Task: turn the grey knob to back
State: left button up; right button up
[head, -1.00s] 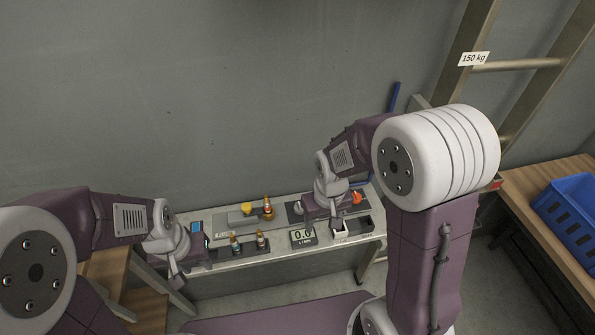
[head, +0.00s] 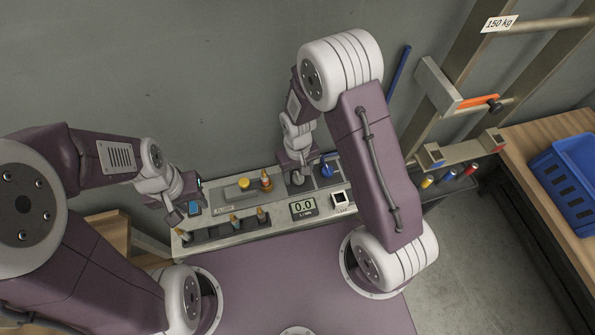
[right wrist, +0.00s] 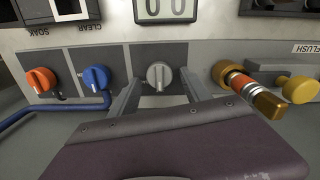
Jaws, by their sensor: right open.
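The grey knob (right wrist: 159,76) shows in the right wrist view on a dark panel, with its ridge running up and down the picture. My right gripper (right wrist: 160,84) is open, with one finger on each side of the knob and visible gaps. In the head view my right gripper (head: 297,179) is over the bench and largely hides the knob. The blue knob (right wrist: 95,78) and orange knob (right wrist: 41,80) are further left in the right wrist view. My left gripper (head: 181,213) is near the bench's left end; its jaws are unclear.
An orange-banded brass fitting (right wrist: 250,86) and a yellow knob (right wrist: 300,90) are to the right in the wrist view. A blue hose (right wrist: 45,114) runs below the blue knob. A blue crate (head: 570,185) is at right.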

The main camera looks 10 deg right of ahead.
jog(key=shift+s+r, duration=0.1)
jog(key=shift+s, duration=0.5)
jog(key=shift+w, duration=0.25)
jog(key=c, duration=0.9)
grip_shut()
pick_arm(q)
jog(key=shift+s+r, duration=0.15)
jog(key=shift+s, duration=0.35)
pick_arm(e)
jog(key=m, duration=0.5)
jog(key=shift+w+m, duration=0.1)
jog(key=shift+m, duration=0.3)
pick_arm(q)
jog(key=shift+r+p, duration=0.35)
jog(key=shift+p, duration=0.05)
pick_arm(e)
jog(key=m, duration=0.5)
jog(key=shift+m, duration=0.7)
